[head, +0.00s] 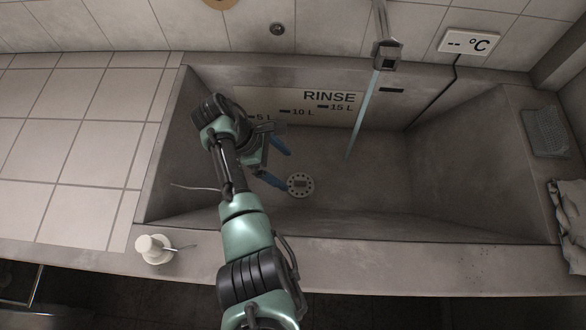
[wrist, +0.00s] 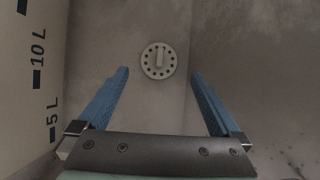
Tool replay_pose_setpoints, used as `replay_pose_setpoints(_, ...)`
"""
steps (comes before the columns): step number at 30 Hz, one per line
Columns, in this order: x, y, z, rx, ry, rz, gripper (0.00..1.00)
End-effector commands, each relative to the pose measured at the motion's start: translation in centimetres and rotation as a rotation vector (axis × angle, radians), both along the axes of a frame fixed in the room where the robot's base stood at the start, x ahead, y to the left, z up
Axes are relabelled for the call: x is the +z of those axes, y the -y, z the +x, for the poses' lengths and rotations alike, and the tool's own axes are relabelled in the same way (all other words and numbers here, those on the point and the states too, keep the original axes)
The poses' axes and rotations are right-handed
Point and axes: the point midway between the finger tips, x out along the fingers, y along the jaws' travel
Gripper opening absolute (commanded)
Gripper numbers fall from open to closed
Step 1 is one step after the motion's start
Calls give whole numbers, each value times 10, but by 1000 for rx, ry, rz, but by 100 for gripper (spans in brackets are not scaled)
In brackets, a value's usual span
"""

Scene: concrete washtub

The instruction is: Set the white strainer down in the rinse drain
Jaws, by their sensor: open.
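The white strainer (head: 300,187) is a round, pale disc with a ring of holes and a raised bar across its middle. It lies on the floor of the concrete basin, and no drain opening shows apart from it. I cannot tell how deep it sits. My gripper (head: 279,164) is open and empty inside the basin, to the upper left of the strainer in the head view. In the wrist view the strainer (wrist: 158,60) lies beyond the gap between the two blue fingertips (wrist: 160,75), untouched by them.
A tap (head: 387,55) runs a thin stream (head: 365,110) into the basin right of my arm. The marked RINSE panel (head: 320,105) is on the back wall. A white pump bottle (head: 150,252) stands on the front ledge. A grey cloth (head: 572,220) lies at right. The basin's right half is clear.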

Motion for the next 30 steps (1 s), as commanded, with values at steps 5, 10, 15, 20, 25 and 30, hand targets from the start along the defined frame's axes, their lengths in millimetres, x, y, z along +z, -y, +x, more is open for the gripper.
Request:
replay_pose_setpoints(5, 18, -10, 0, 0, 1, 0, 100)
replay_pose_setpoints(10, 21, -12, 0, -1, 0, 0, 100)
replay_pose_setpoints(15, 22, -13, 2, -3, 11, 6, 100)
replay_pose_setpoints(20, 48, -27, 38, -58, 197, 118, 100)
replay_pose_setpoints(25, 142, -50, 114, -209, 648, 418, 100)
replay_pose_setpoints(30, 291, -47, 158, -365, 1121, 791, 100)
